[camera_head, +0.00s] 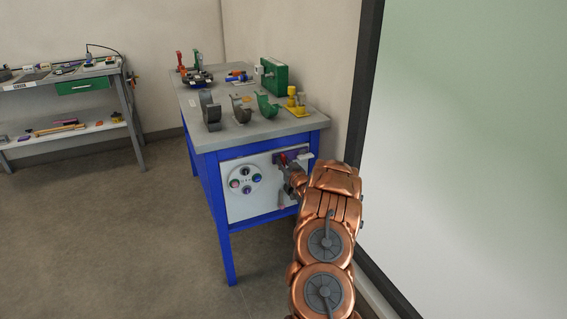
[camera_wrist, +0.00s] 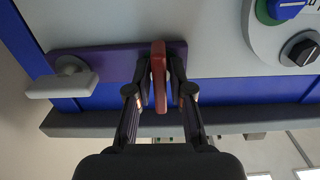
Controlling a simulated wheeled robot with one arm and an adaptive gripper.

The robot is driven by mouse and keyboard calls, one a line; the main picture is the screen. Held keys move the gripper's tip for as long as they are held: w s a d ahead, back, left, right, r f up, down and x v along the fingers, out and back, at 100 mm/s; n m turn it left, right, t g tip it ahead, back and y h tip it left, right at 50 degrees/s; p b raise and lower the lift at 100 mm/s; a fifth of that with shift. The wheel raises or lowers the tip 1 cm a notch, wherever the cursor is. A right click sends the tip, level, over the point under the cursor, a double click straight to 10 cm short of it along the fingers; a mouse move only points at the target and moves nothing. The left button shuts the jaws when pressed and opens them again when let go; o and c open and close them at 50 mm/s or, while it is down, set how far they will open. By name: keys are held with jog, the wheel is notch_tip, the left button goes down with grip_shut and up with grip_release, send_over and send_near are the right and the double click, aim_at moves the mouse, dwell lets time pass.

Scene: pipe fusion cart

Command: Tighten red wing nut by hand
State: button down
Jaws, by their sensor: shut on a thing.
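The red wing nut (camera_wrist: 159,72) sits on a purple plate (camera_wrist: 105,65) on the cart's front panel. In the wrist view it stands upright as a narrow red bar between my fingertips. My gripper (camera_wrist: 160,88) is shut on it, one finger on each side. In the head view my gripper (camera_head: 290,172) reaches the panel, and the red wing nut (camera_head: 283,158) shows just above it. A white wing nut (camera_wrist: 62,82) is on the same plate, apart from my fingers; it also shows in the head view (camera_head: 305,157).
A round dial plate (camera_head: 245,180) with several coloured knobs is on the panel left of my gripper. The grey cart top (camera_head: 225,133) above holds clamps, a green box (camera_head: 275,80) and yellow parts. A large pale board (camera_head: 465,150) stands close on my arm's right.

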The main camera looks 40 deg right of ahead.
jog(key=c, duration=1.2)
grip_release()
jog(key=v, duration=1.2)
jog(key=shift+w, duration=0.1)
